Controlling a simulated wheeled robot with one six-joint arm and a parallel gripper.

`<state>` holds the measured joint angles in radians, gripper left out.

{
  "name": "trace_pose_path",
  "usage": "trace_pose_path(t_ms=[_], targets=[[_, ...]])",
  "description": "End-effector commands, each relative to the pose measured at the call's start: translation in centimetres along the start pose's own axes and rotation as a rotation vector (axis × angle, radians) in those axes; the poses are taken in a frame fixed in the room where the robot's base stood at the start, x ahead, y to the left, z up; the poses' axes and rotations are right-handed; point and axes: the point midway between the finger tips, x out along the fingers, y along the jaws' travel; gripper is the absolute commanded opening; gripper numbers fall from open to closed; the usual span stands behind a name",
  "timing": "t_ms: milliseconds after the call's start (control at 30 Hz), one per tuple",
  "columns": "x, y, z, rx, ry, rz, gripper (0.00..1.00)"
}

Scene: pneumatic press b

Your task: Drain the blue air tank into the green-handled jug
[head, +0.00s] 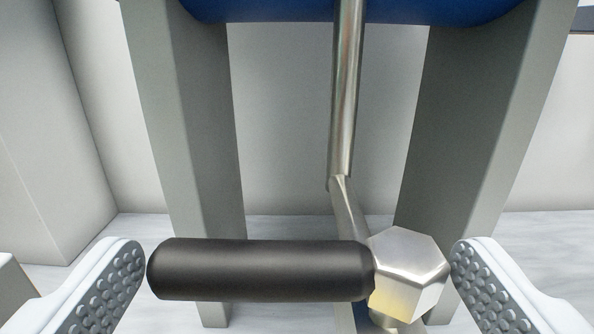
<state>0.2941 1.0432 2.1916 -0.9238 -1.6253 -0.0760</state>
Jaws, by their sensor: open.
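The underside of the blue air tank (275,12) shows at the top edge. A metal drain pipe (346,90) runs down from it to a drain valve with a hexagonal metal body (408,268). The valve's black lever handle (260,270) points left, lying level across the picture. My gripper (298,285) is open, with one studded finger near the handle's left end and the other near the hexagonal body on the right. The handle and valve head appear between the fingers; contact is not clear. The green-handled jug is not in view.
Two grey tank legs (190,130) and (475,120) stand on either side of the pipe. A pale wall (280,120) is behind, and light marbled floor (285,228) lies below. A pale upright block (45,130) stands at the left.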

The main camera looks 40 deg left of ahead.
Motion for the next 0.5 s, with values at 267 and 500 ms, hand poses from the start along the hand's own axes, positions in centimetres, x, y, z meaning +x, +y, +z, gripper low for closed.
trace_pose_path(t_ms=[267,500], targets=[[3.1,0.0,0.0,0.0,0.001,-0.001,1.0],[3.6,0.0,0.0,0.0,0.0,0.0,1.0]])
